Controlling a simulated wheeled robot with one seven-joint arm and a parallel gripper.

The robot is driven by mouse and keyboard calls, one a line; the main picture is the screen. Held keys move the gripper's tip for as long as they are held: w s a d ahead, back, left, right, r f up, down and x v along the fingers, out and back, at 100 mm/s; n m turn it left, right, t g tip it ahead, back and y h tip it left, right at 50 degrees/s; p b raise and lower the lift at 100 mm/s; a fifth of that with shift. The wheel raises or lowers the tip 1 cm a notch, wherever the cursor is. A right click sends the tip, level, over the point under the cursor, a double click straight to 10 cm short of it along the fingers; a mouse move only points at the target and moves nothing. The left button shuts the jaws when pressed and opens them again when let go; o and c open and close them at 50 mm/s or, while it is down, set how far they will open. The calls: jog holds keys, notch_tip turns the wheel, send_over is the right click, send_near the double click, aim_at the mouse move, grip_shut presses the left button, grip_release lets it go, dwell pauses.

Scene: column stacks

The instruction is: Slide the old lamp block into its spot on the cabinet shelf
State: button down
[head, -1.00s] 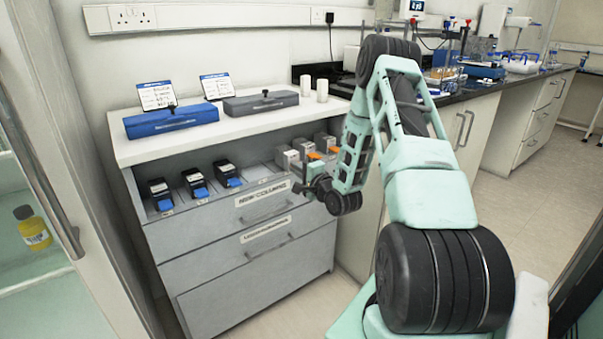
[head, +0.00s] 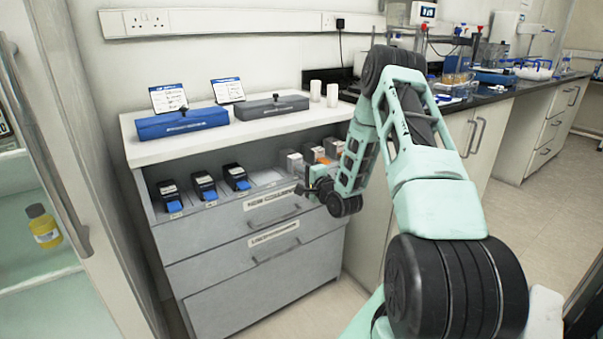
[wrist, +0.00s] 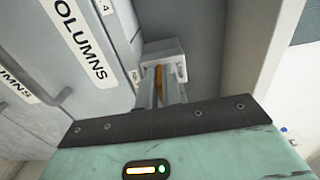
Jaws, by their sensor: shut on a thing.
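In the wrist view, a pale grey block (wrist: 165,50) with an orange handle (wrist: 183,73) sits just beyond my fingers. My gripper (wrist: 160,92) is shut on the orange handle, which is partly hidden between the fingers. In the head view, my gripper (head: 311,186) is at the right front of the cabinet (head: 255,262), close to the shelf's open front. Several grey blocks stand at the right end of the shelf, one of them at the left of the group (head: 291,160). My arm partly covers them, and I cannot tell there which one is held.
Black blocks with blue handles (head: 203,186) stand on the left of the shelf. A blue case (head: 182,124) and a grey case (head: 271,107) lie on the cabinet top. A glass door (head: 50,150) is at the left. The floor to the right is clear.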

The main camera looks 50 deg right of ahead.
jog(key=c, duration=1.5)
grip_release()
jog(key=v, duration=1.7)
jog(key=shift+s+p, duration=0.2)
jog(key=shift+p, duration=0.15)
